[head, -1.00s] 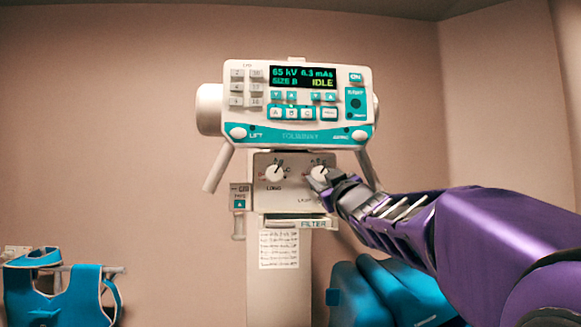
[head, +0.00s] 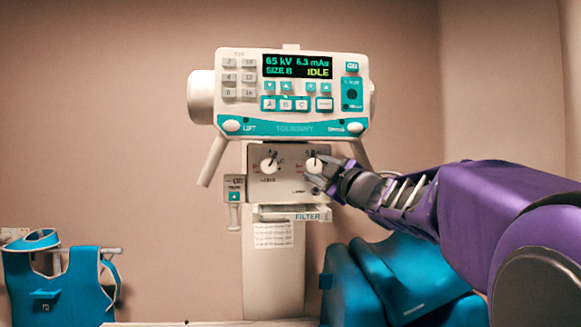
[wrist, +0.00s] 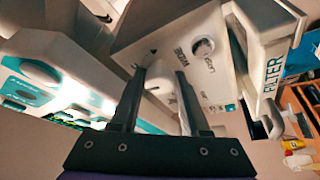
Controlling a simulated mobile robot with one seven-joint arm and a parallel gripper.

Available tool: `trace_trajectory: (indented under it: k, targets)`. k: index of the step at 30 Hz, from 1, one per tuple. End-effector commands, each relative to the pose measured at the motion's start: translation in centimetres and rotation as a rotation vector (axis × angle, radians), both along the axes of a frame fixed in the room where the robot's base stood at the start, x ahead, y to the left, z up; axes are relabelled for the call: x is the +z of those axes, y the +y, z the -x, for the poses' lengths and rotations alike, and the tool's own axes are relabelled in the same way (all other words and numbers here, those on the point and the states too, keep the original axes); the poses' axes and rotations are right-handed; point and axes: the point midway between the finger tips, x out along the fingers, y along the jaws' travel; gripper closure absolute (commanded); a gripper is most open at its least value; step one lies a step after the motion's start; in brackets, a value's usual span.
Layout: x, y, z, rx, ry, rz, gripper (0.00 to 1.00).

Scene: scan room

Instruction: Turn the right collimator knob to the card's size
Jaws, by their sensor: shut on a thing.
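The right collimator knob (head: 314,164) is a small white dial with a dark pointer on the pale collimator panel. The pointer looks roughly upright. My gripper (head: 321,174) is at this knob from the lower right, its fingertips shut on the knob and partly covering the marks.
The console (head: 292,128) above reads 65 kV, 6.3 mAs, SIZE B, IDLE. A FILTER slot (head: 306,216) is just under the panel, with a small teal-buttoned handset (head: 234,196) at its left. Teal cushions (head: 400,275) lie below my arm; a teal apron (head: 60,285) hangs far left.

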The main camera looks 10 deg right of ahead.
Motion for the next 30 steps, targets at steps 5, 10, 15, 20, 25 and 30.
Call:
trace_trajectory:
  k: [5, 10, 15, 20, 25, 30]
  targets:
    - [0.05, -0.01, 0.00, -0.001, -0.001, 0.001, 1.00]
    - [0.06, 0.00, 0.00, 0.000, -0.001, 0.000, 0.45]
    - [0.04, 0.00, 0.00, -0.001, -0.001, 0.000, 0.25]
    - [0.04, 0.00, 0.01, -0.001, -0.001, 0.000, 0.25]
    - [-0.04, 0.05, -0.01, -0.001, -0.001, 0.000, 0.25]
    - [-0.29, 0.30, -0.05, 0.001, -0.001, 0.000, 0.25]
